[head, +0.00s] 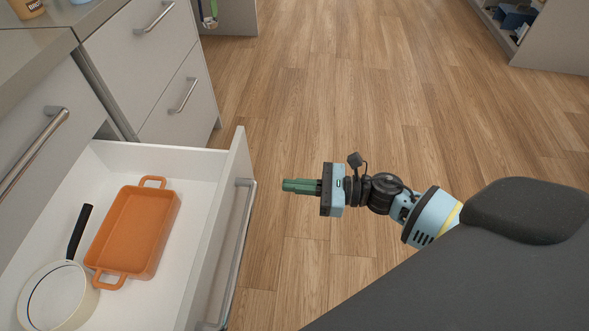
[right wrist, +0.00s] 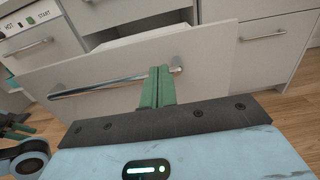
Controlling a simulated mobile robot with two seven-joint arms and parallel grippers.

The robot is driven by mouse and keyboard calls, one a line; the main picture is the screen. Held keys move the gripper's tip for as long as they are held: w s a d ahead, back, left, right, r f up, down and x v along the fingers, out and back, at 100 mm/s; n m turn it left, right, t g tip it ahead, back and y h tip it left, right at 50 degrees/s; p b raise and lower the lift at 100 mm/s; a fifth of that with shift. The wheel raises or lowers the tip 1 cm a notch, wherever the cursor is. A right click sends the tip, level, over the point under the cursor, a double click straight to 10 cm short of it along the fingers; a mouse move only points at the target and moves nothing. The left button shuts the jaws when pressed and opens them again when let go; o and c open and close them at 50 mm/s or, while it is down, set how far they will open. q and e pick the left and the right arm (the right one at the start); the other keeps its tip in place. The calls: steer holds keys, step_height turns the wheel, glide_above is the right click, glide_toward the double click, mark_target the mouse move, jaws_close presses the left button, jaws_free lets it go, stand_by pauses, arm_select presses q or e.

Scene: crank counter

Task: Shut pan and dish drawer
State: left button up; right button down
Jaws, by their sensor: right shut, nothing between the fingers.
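The drawer (head: 225,200) is pulled open at the left of the head view. Inside it lie an orange two-handled dish (head: 135,232) and a cream pan (head: 58,298) with a black handle. A long metal bar handle (head: 236,250) is on its outer face. My right gripper (head: 288,186) is shut and empty, its green fingers pointing at the drawer front, with a gap between them. In the right wrist view the fingers (right wrist: 160,72) overlap the right part of the handle (right wrist: 105,82). My left gripper (right wrist: 14,124) shows partly at that view's left edge; its jaw state is unclear.
Closed drawers (head: 182,90) stand beyond the open one, under a grey counter (head: 45,40). Wooden floor (head: 340,85) is clear around my right gripper. A shelf unit (head: 548,40) stands at the far right.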

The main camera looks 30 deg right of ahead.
mark_target(229, 180)
steer(key=x, duration=1)
steer(key=shift+w+a, duration=0.1)
steer(key=shift+a, duration=0.1)
steer(key=shift+w+a, duration=0.35)
steer(key=shift+a, duration=0.1)
arm_select(q)
steer(key=shift+w+r, duration=0.2)
steer(key=shift+w, duration=0.15)
steer(key=shift+s, duration=0.4)
arm_select(e)
steer(key=shift+a, duration=0.1)
